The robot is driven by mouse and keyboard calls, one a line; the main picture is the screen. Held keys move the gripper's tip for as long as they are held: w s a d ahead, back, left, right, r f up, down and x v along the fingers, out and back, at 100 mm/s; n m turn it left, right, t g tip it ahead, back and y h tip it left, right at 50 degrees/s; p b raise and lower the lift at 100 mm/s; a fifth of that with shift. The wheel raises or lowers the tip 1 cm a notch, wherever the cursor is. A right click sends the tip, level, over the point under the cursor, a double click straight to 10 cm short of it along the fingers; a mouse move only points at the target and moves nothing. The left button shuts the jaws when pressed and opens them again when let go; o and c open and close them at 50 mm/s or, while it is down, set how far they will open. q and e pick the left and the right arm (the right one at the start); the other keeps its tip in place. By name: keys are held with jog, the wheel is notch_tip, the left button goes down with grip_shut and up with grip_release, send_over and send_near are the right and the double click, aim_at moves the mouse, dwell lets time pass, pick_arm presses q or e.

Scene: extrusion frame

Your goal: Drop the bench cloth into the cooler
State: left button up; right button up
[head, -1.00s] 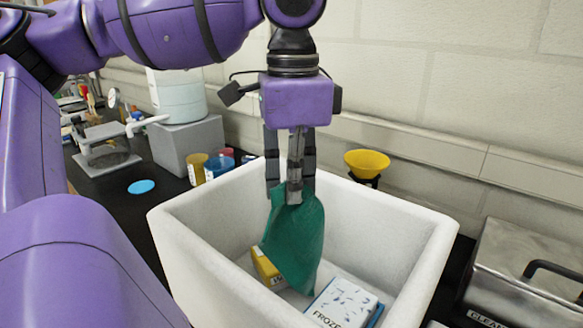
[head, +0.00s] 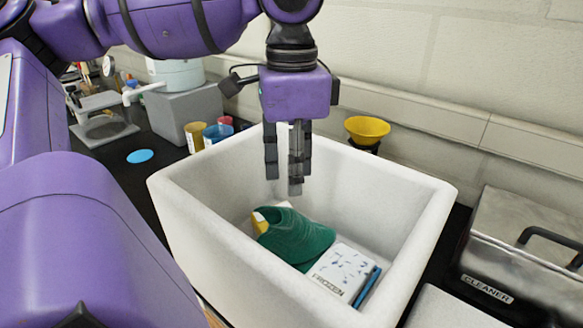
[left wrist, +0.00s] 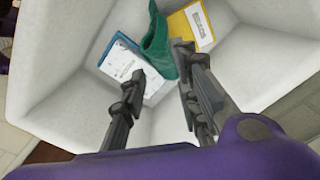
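The green bench cloth (head: 294,238) lies crumpled inside the white cooler (head: 408,226), on top of a yellow box and against a white pack. In the left wrist view the cloth (left wrist: 159,50) lies between the white pack and the yellow box. My left gripper (head: 284,185) is above the cloth, inside the cooler's opening. Its fingers are apart with nothing between them; they also show in the left wrist view (left wrist: 163,110). My right gripper is not in view.
The cooler also holds a white and blue pack (head: 341,270) and a yellow box (left wrist: 191,27). A metal box marked CLEANER (head: 530,255) stands to the right. A yellow funnel (head: 367,129) is behind, and colored cups (head: 213,134) stand to the left.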

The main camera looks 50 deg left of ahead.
pick_arm(q)
jog(key=o, duration=0.6)
jog(key=o, duration=0.6)
jog(key=shift+r, duration=2.75)
jog(key=shift+r, duration=0.1)
notch_tip(320, 180, up, 12)
jog(key=shift+f, duration=0.1)
